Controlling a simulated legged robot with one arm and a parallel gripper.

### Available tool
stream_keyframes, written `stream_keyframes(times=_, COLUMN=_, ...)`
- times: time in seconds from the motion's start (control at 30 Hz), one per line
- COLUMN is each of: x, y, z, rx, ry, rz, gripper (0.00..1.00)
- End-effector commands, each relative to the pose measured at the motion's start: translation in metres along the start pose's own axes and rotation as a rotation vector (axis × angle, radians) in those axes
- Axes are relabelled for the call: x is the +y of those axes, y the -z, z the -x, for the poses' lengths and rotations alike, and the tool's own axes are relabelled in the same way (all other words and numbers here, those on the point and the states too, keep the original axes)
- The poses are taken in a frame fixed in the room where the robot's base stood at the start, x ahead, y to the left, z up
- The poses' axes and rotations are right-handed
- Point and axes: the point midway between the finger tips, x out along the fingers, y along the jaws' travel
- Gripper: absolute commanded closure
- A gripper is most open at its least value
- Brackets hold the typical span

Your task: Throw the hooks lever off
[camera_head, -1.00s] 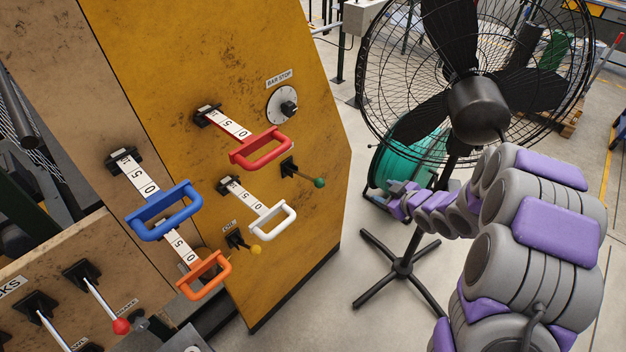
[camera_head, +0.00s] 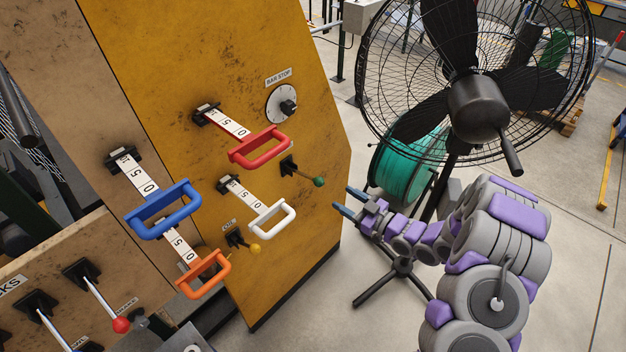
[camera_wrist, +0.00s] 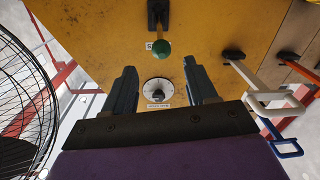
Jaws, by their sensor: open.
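A sign ending in "KS" (camera_head: 9,285) is cut by the left edge of the head view; whether it reads hooks I cannot tell. My gripper (camera_head: 347,201) is open and empty, far right of these, just off the yellow panel's right edge. In the wrist view my gripper (camera_wrist: 158,68) faces the yellow panel, with a green-knobbed lever (camera_wrist: 161,47) showing between the fingers. That lever also shows in the head view (camera_head: 319,182); its label is mostly hidden.
A fan (camera_head: 477,105) and green reel (camera_head: 402,172) stand near my arm.

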Motion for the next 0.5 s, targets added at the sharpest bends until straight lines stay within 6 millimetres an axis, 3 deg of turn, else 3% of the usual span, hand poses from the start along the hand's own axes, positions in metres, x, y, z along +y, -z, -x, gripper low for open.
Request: stream_keyframes(times=0.5, x=-0.001, y=0.000, z=-0.079, rx=0.001, ry=0.002, rz=0.001, gripper=0.43)
